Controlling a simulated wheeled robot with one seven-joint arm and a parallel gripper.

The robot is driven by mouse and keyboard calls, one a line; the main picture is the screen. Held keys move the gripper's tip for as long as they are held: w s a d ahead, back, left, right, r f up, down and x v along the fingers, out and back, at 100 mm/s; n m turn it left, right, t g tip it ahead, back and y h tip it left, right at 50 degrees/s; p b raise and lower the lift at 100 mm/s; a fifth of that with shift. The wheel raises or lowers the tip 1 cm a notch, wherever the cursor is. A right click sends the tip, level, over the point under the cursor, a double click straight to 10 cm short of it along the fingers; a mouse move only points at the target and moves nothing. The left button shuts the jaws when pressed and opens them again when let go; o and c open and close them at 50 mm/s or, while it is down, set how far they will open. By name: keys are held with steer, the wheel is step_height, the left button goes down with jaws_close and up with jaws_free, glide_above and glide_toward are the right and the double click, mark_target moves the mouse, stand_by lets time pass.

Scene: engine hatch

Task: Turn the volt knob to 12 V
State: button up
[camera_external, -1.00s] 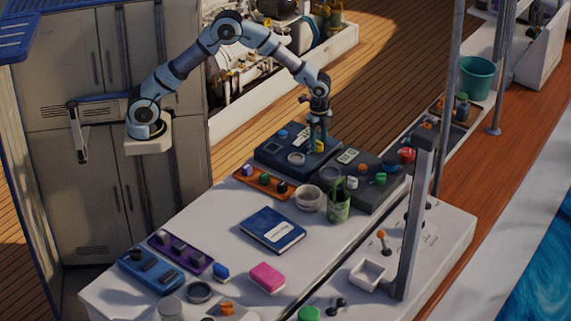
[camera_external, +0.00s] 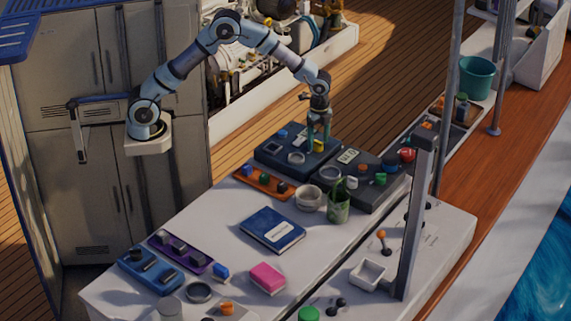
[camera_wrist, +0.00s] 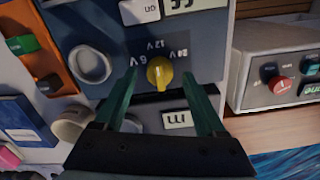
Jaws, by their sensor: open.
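The volt knob (camera_wrist: 159,72) is yellow and sits on a dark panel in the wrist view, with "6 V", "12V" and another, partly readable mark around it. I cannot tell for sure which mark it points at. My gripper (camera_wrist: 159,77) is open, with one green finger on each side of the knob. I cannot tell whether the fingers touch it. In the external view my gripper (camera_external: 319,136) points down over the dark device (camera_external: 268,160) at the back of the bench. The yellow knob (camera_external: 319,146) shows partly between the fingers.
A second dark device (camera_external: 375,195) stands close on the right. An orange tray with knobs (camera_external: 263,182), a white bowl (camera_external: 307,198) and a green cup (camera_external: 339,208) stand in front. A blue book (camera_external: 273,229) lies mid-bench. A red knob (camera_wrist: 279,85) is at right in the wrist view.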

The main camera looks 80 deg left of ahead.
mark_target(318, 142)
step_height(318, 142, up, 10)
steer(key=b, duration=0.2)
steer(key=shift+s, duration=0.1)
steer(key=s+a+f+n+t, duration=0.1)
steer(key=s+a+f+n, duration=0.2)
steer(key=s, duration=0.6)
steer(key=s+f+n, duration=0.3)
steer(key=s+n, duration=0.1)
steer(key=s, duration=0.6)
steer(key=s+a+f+n+t, duration=0.15)
steer(key=s+n, duration=0.25)
steer(key=s, duration=0.5)
steer(key=w+p+v, duration=0.2)
steer(key=p+v, duration=0.9)
steer(key=p, duration=0.2)
steer(key=shift+a+r+g, duration=0.4)
steer(key=shift+r+g, duration=0.05)
steer(key=shift+r, duration=0.2)
